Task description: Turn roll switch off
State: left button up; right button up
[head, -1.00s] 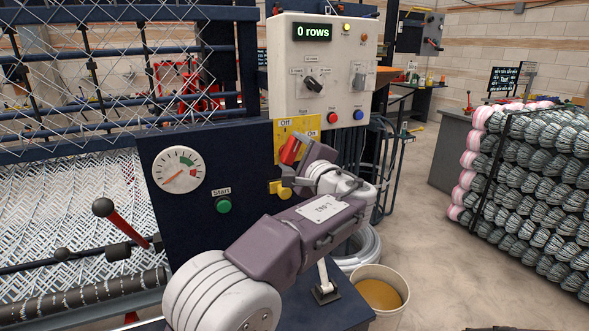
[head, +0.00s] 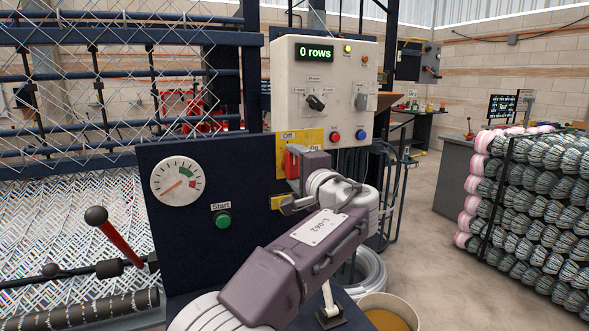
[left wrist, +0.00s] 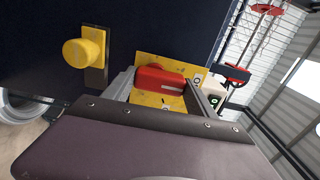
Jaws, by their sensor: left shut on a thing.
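The red roll switch handle (head: 291,161) stands about upright in front of a yellow plate (head: 282,150) on the dark panel. The plate has an "Off" label at its left and an "On" label at its right, partly covered. My left gripper (head: 298,175) is shut on the red handle. In the left wrist view the handle (left wrist: 160,78) lies between the two fingers of the gripper (left wrist: 164,88). My gripper hides part of the handle and plate in the head view. My right gripper is in neither view.
A yellow knob (left wrist: 84,52) sits close beside my left gripper. A green Start button (head: 222,220) and round gauge (head: 178,181) are left on the panel. A control box (head: 290,85) reading "0 rows" is above. A bucket (head: 388,303) stands below right.

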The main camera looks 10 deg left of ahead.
pick_arm(q)
jog(key=o, duration=1.4)
jog(key=shift+c, duration=0.2)
jog(key=b+v, duration=0.1)
jog(key=v, duration=0.8)
